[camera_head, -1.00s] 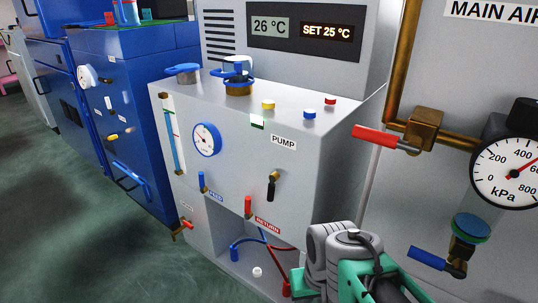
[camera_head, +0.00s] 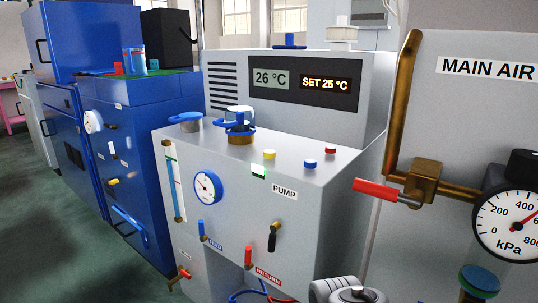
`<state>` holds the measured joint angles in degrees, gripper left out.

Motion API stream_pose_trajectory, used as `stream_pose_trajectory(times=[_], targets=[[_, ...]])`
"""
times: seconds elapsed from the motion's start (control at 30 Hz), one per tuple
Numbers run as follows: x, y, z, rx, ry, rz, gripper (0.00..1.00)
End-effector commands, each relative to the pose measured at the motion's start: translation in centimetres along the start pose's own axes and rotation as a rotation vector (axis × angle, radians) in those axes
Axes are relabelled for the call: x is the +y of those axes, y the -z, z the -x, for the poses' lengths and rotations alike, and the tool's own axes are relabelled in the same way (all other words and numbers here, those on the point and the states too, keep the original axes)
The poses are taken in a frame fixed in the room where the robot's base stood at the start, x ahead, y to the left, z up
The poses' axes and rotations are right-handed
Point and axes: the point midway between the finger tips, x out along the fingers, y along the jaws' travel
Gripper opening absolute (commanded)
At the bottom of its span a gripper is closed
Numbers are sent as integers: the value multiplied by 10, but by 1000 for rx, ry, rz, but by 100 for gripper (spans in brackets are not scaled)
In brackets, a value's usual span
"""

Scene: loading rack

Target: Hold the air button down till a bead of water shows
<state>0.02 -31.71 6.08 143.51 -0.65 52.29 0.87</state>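The grey pump unit (camera_head: 245,215) stands in the middle of the camera_head view. Three small buttons sit on its top: a yellow button (camera_head: 269,154), a blue button (camera_head: 310,163) and a red button (camera_head: 330,150). No label that I can read tells which is the air button. A blue-and-brass fitting with a clear top (camera_head: 239,124) stands behind the buttons, to the left. I cannot make out a water bead on it. My gripper is not in view; only a grey part of my arm shows at the bottom edge.
A brass pipe with a red lever (camera_head: 374,189) and a pressure gauge (camera_head: 509,220) are on the right panel. A display housing (camera_head: 300,85) rises behind the pump unit. A black-handled lever (camera_head: 272,238) sticks out in front. Blue cabinets (camera_head: 130,150) stand at left.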

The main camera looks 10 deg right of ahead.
Motion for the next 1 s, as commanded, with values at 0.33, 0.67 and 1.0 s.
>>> stream_pose_trajectory(times=[0.33,0.67,1.0], targets=[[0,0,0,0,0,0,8],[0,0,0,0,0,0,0],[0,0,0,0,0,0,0]])
